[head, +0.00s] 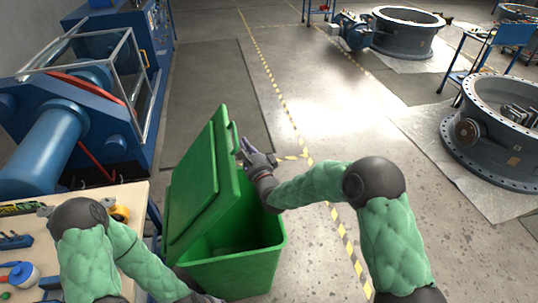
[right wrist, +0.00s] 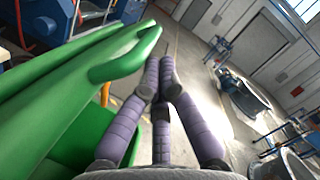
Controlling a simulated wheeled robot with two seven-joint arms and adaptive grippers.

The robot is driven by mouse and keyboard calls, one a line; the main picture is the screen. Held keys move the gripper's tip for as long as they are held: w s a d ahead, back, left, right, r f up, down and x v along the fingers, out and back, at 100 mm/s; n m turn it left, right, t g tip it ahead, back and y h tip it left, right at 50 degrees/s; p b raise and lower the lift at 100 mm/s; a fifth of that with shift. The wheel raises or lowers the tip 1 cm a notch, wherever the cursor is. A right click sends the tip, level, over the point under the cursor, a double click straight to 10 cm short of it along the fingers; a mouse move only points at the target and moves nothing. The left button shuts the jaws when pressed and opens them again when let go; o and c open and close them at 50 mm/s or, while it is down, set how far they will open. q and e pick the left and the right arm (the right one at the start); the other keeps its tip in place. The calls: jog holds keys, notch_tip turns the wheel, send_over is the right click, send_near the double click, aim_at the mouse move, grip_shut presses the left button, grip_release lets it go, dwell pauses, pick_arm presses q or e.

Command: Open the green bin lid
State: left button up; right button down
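The green bin (head: 240,272) stands on the floor beside the workbench, and its dark interior shows. Its green lid (head: 196,185) is raised steeply and leans toward the left. My right gripper (head: 246,152) is at the lid's upper right edge. In the right wrist view its purple fingers (right wrist: 160,78) come together at the tips, with nothing visible between them. They are beside the lid's rounded lip (right wrist: 125,62); I cannot tell whether they touch it. My left arm reaches along the bench toward the bin's near side; its gripper is mostly cut off at the bottom edge.
A wooden-topped workbench (head: 135,195) with tools is at the lower left. A blue machine (head: 60,130) stands behind it. Large grey valve rings (head: 480,150) sit on the right. The floor right of the bin is clear, with yellow-striped tape (head: 265,70).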

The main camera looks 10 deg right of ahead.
jog(key=a+r+n+p, duration=0.1)
jog(key=a+r, duration=0.3)
jog(key=a, duration=0.4)
jog(key=a+r+n+p, duration=0.1)
jog(key=a+r+n, duration=0.1)
jog(key=a+r, duration=0.2)
jog(key=a+r+n+g, duration=0.1)
jog(key=a+r, duration=0.3)
jog(key=a, duration=0.7)
jog(key=shift+s+a+p, duration=0.35)
jog(key=shift+s+p, duration=0.05)
jog(key=shift+d, duration=0.1)
